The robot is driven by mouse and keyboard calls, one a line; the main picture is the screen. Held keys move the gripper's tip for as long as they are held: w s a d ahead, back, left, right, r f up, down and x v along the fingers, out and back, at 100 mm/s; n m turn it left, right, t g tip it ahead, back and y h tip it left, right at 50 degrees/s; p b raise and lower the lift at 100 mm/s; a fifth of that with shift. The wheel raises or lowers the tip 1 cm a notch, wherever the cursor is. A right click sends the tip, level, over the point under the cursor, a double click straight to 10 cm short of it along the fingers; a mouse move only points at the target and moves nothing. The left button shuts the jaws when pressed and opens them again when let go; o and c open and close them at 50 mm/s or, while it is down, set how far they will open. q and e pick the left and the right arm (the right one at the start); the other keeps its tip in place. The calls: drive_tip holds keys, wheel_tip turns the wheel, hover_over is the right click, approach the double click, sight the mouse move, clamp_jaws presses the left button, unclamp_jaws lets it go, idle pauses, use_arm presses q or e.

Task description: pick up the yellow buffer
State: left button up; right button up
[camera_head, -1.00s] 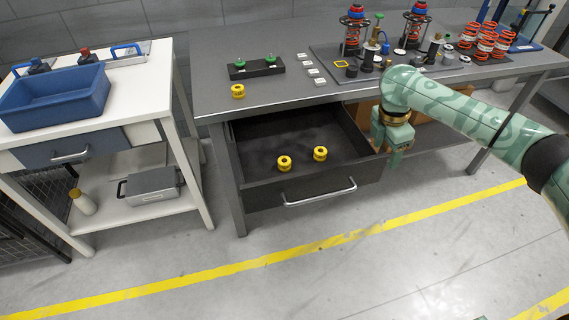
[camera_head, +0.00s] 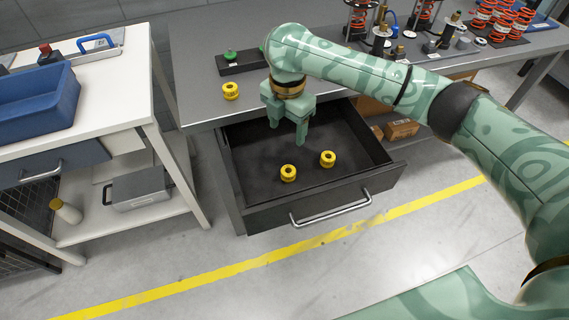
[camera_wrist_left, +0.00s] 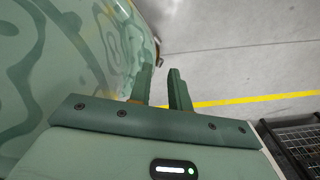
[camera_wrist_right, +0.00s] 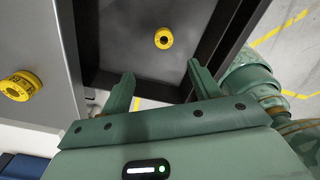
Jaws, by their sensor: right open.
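Three yellow buffers, each a ring with a dark hole, are in the head view. One buffer (camera_head: 231,91) stands on the grey bench top near its left front edge. A second buffer (camera_head: 288,173) and a third buffer (camera_head: 327,159) sit on the floor of the open drawer (camera_head: 262,215). My right gripper (camera_head: 287,128) is open, empty and pointing down above the back left of the drawer. The right wrist view shows one drawer buffer (camera_wrist_right: 164,38) beyond the fingertips and the bench buffer (camera_wrist_right: 19,86) at left. My left gripper (camera_wrist_left: 162,72) has its fingers apart and empty.
A black block with green-topped parts (camera_head: 240,62) stands on the bench, partly behind my right arm. Shock-absorber parts (camera_head: 486,20) stand at the bench's right. A white cart with a blue bin (camera_head: 40,103) is at left. The drawer floor around the buffers is clear.

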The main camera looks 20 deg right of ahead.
drive_tip(key=b, duration=0.5)
hover_over(289, 168)
drive_tip(key=f, duration=1)
drive_tip(key=shift+a, duration=0.3)
drive_tip(key=shift+s+f, duration=0.1)
drive_tip(key=shift+f, duration=0.2)
drive_tip(key=shift+f+b, duration=0.4)
drive_tip(key=shift+b, duration=0.05)
wheel_tip(289, 168, down, 4)
drive_tip(key=b, duration=0.3)
drive_tip(key=shift+s+d+f, duration=0.15)
drive_tip(key=shift+f, duration=0.1)
drive_tip(key=shift+r, duration=0.25)
use_arm(q)
drive_tip(key=s+f+g, duration=0.1)
drive_tip(key=s+f, duration=0.3)
drive_tip(key=f, duration=0.4)
drive_tip(key=shift+s+f, duration=0.2)
drive_tip(key=shift+s, duration=0.05)
use_arm(e)
drive_tip(key=c, duration=1.1)
